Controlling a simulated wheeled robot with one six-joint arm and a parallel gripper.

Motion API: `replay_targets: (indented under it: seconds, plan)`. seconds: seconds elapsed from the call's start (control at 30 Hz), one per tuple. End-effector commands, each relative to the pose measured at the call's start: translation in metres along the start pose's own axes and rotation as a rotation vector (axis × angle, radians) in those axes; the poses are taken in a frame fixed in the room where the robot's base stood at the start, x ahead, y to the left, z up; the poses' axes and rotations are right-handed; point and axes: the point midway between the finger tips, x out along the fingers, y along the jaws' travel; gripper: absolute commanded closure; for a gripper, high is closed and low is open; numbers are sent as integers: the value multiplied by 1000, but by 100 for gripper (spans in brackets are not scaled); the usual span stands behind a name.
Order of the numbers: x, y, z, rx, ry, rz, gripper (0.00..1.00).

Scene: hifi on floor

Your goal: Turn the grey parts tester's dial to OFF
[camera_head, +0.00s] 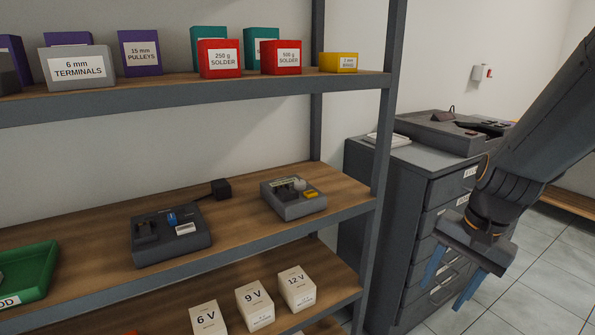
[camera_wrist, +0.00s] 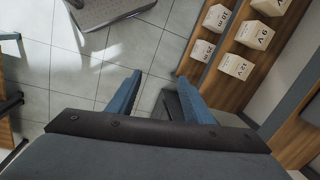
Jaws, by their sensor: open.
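A small grey box-shaped device (camera_head: 294,205) sits near the right end of the middle shelf. A pale round knob (camera_head: 299,184), dark parts and a yellow label show on its top. It looks like the parts tester, but its dial setting is too small to read. A darker device (camera_head: 172,246) with a blue part and a white label stands left of it. My gripper (camera_head: 440,298) is open and empty, right of the shelf and in front of the drawer cabinet, well apart from both devices. Its blue fingers also show in the wrist view (camera_wrist: 160,78).
The shelf's upright post (camera_head: 385,130) stands between the devices and my gripper. A grey drawer cabinet (camera_head: 415,200) stands behind my gripper. White voltage boxes (camera_head: 255,306) fill part of the lower shelf. A green tray (camera_head: 35,288) lies at left. Tiled floor (camera_wrist: 75,75) is open below.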

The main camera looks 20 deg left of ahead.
Motion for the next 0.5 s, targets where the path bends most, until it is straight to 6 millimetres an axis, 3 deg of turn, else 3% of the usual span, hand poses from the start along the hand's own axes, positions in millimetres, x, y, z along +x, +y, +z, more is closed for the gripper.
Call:
replay_targets:
  seconds: [0.03, 0.3, 0.4, 0.5]
  plan:
    - [-13, -38, -11, 102, -20, -41, 54]
    - [-44, -239, -51, 716, -230, -260, 54]
    - [-54, -300, -56, 897, -335, -312, 54]
    - [-62, -347, -56, 1031, -429, -344, 54]
